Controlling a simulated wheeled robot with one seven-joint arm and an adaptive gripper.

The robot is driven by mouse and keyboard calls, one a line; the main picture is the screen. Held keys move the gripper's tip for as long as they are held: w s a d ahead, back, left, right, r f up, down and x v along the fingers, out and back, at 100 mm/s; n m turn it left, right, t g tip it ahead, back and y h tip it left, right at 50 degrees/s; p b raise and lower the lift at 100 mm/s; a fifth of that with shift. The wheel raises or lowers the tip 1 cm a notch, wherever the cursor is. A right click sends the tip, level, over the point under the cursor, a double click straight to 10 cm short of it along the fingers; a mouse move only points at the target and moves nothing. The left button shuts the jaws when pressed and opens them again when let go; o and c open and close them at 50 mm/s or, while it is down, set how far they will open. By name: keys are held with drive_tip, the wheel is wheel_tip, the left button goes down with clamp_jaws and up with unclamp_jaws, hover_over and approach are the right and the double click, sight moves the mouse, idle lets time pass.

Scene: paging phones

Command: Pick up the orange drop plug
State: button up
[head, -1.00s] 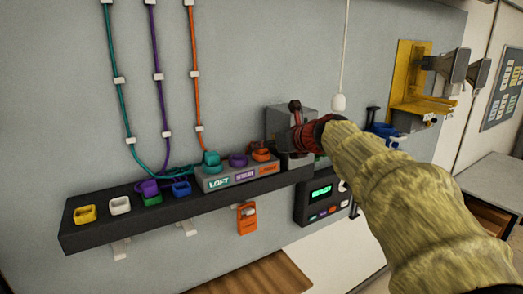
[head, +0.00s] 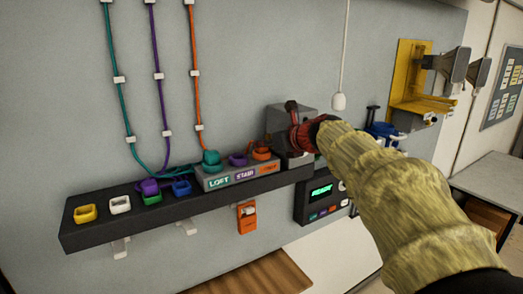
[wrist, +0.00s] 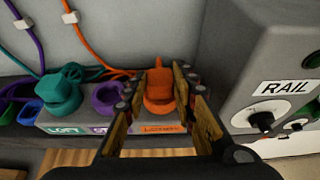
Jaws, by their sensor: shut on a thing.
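The orange drop plug (wrist: 159,85) sits at the orange-labelled right end of the grey labelled block (wrist: 88,128), with its orange cord running up behind it. The plug also shows in the head view (head: 261,150). My gripper (wrist: 160,76) has one finger on each side of the plug and is shut on it. In the head view, my gripper (head: 283,146) reaches in from the right, and its fingertips are hard to make out. The plug looks upright and still at the block.
A teal plug (wrist: 62,88) and a purple ring (wrist: 108,98) are to the left on the block. A grey box marked RAIL (wrist: 270,85) stands close on the right. Several coloured cups line the dark shelf (head: 100,228). A white pull cord (head: 339,102) hangs nearby.

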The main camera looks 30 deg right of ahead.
drive_tip(key=shift+c, duration=1.2)
drive_tip(key=shift+r, duration=0.45)
wheel_tip(320, 180, up, 3)
drive_tip(key=shift+f+p, duration=0.2)
drive_tip(key=shift+p, duration=0.1)
drive_tip(key=s+a+r, duration=0.3)
drive_tip(key=s+r, duration=0.6)
drive_tip(key=s, duration=0.4)
drive_tip(key=shift+s+a+r, duration=0.25)
drive_tip(key=shift+s+a, duration=0.05)
drive_tip(key=shift+a, duration=0.1)
drive_tip(key=shift+w, duration=0.1)
